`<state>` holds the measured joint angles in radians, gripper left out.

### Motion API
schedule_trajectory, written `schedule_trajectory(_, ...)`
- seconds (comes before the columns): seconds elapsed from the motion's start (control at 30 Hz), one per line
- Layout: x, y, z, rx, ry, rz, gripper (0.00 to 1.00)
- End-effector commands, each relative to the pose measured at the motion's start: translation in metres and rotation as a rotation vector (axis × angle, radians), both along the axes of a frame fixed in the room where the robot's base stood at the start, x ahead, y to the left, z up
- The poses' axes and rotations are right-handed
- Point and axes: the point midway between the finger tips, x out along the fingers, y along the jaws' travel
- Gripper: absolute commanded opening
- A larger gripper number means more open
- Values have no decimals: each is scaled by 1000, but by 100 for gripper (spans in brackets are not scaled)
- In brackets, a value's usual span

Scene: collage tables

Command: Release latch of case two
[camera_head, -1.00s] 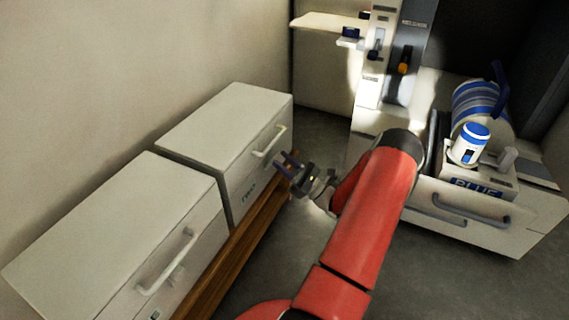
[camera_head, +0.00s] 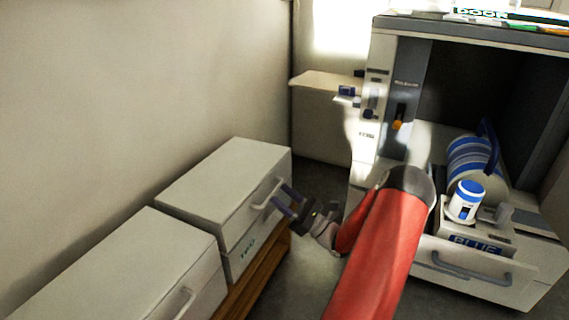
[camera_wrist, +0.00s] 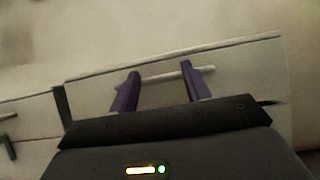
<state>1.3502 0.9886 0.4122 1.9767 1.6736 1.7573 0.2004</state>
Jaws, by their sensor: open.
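Case two (camera_head: 225,182) is a white box with a front label that seems to read "TWO" (camera_head: 248,249). It stands on a wooden bench at the left. A pale bar handle (camera_head: 266,193) is on its front; it also shows in the wrist view (camera_wrist: 165,76). My gripper (camera_head: 282,202) is open, with its purple fingers pointing at the front of the case near the handle. In the wrist view the open fingers (camera_wrist: 160,84) overlap the handle, one towards each end. I cannot tell whether they touch it. No separate latch can be made out.
A second white case (camera_head: 125,270) with a handle stands nearer on the same wooden bench (camera_head: 262,275). Floor lies between.

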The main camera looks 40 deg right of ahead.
Motion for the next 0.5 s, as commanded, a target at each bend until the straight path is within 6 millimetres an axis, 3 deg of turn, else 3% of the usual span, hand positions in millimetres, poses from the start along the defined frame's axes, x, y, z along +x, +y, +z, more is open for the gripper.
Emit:
schedule_trajectory(0.03, 1, 1, 20, -6, -8, 1, 47)
schedule_trajectory(0.2, 1, 1, 62, -6, -7, 1, 47)
schedule_trajectory(0.5, 1, 1, 111, -2, -5, 1, 47)
